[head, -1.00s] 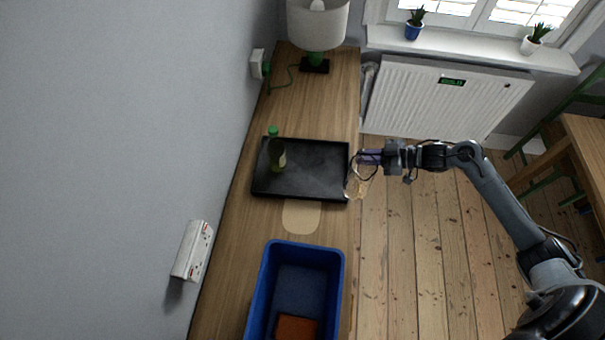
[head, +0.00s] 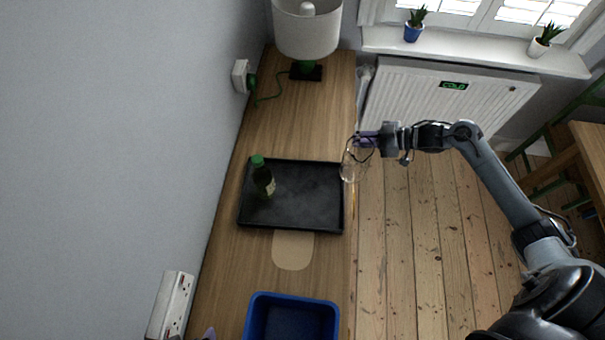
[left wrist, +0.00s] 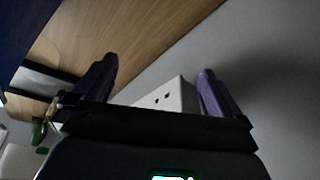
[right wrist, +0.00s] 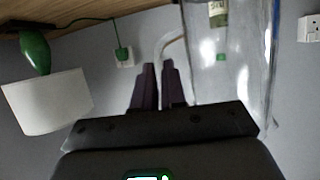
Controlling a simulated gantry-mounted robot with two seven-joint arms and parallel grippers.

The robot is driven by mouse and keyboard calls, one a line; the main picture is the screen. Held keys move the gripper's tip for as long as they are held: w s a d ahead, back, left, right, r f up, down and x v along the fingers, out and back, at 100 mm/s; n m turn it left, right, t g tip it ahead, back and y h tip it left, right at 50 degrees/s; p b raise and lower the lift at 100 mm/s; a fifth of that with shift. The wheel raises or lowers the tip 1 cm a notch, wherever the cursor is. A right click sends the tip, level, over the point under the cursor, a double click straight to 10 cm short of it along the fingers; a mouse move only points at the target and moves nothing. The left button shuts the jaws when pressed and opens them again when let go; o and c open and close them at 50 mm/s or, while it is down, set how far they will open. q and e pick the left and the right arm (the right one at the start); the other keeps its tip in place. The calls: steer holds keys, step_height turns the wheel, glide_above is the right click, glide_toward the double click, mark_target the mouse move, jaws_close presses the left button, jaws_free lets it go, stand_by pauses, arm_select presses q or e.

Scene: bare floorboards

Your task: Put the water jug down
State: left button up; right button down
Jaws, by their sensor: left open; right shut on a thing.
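The clear water jug (head: 351,162) is beside the upper right corner of the black tray (head: 290,221), by the counter's right edge. My right gripper (head: 363,139) is shut on its handle; whether the jug's base touches anything is unclear. In the right wrist view the jug (right wrist: 228,62) looms large on the right, with the purple fingers (right wrist: 160,70) close together at its handle. My left gripper (left wrist: 155,82) is open and empty in the left wrist view, with a white socket block beyond the fingers. Only a purple fingertip (head: 209,333) shows in the head view.
A dark green-capped bottle (head: 263,179) stands on the tray's left part. A tan mat (head: 293,251) and a blue crate (head: 292,299) lie nearer. A lamp (head: 307,30) stands at the far end; bare counter (head: 306,128) lies between lamp and tray.

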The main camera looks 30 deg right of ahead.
steer(key=shift+w+a+f+b, duration=0.1)
steer(key=shift+w+a+f, duration=0.55)
steer(key=shift+a+f, duration=1.15)
steer(key=shift+w+a+f+b, duration=0.15)
steer(key=shift+w+a+f, duration=0.5)
steer(key=shift+a+f, duration=1.2)
steer(key=shift+w+a+f+b, duration=0.1)
steer(key=shift+w+a+f, duration=0.55)
steer(key=shift+a+f, duration=1.15)
steer(key=shift+f, duration=0.1)
steer(key=c, duration=1.2)
jaws_free()
steer(key=shift+d, duration=0.1)
steer(key=p+v, duration=0.1)
steer(key=v, duration=1.1)
